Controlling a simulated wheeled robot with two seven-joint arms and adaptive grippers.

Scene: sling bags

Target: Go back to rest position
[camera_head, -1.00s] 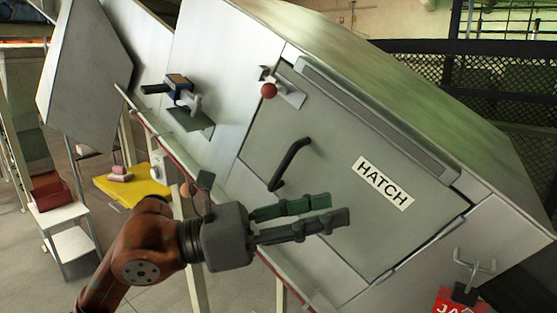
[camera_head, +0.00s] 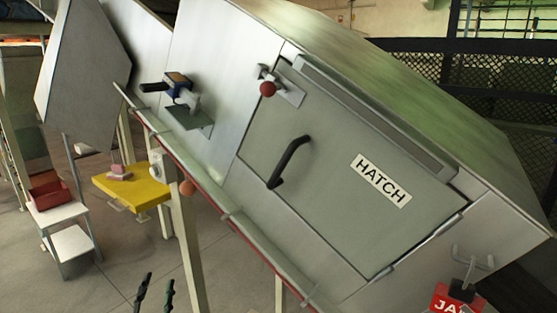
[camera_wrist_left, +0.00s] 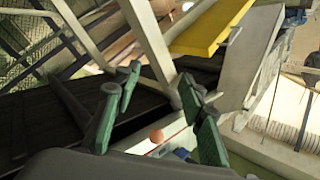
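My left gripper (camera_head: 155,290) shows only as two dark green and black fingers at the bottom edge of the head view; its arm is out of frame. In the left wrist view its fingers (camera_wrist_left: 160,105) stand apart with nothing between them, so it is open and empty. It is below and to the left of the grey hatch door (camera_head: 325,205), clear of it. The hatch, with its black handle (camera_head: 289,162) and the red knob (camera_head: 268,89) above it, looks closed. My right gripper is not in view.
A yellow shelf (camera_head: 150,197) with a pink block (camera_head: 120,170) juts out above my left gripper, beside a pale post (camera_head: 187,245). A white stand (camera_head: 68,215) holds a red bin (camera_head: 48,193) at the left. A red tag (camera_head: 455,302) hangs lower right. Open floor lies below.

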